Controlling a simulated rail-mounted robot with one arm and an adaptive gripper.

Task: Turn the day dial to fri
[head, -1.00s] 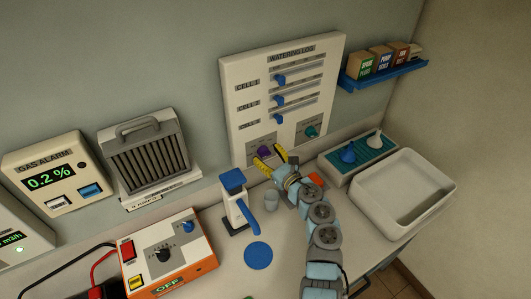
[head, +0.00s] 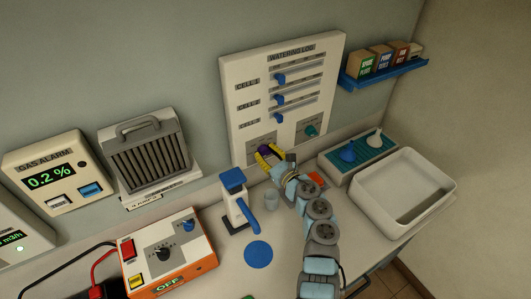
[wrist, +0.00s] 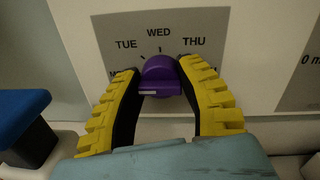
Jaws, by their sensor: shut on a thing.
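The purple day dial (wrist: 160,80) sits on a grey label plate (wrist: 190,35) that reads TUE, WED and THU, with WED at the top. Lettering at the lower left is mostly covered by a finger, and FRI is not visible. My gripper (wrist: 160,70), with yellow ridged fingers, is shut on the dial, one finger on each side. I cannot tell clearly which day the dial points to. In the head view, my gripper (head: 267,152) reaches the dial (head: 264,148) at the lower left of the white watering log panel (head: 240,80).
A teal dial (head: 311,130) is to the right on the same panel, below blue sliders (head: 279,98). A white tray (head: 440,185) is at the right.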

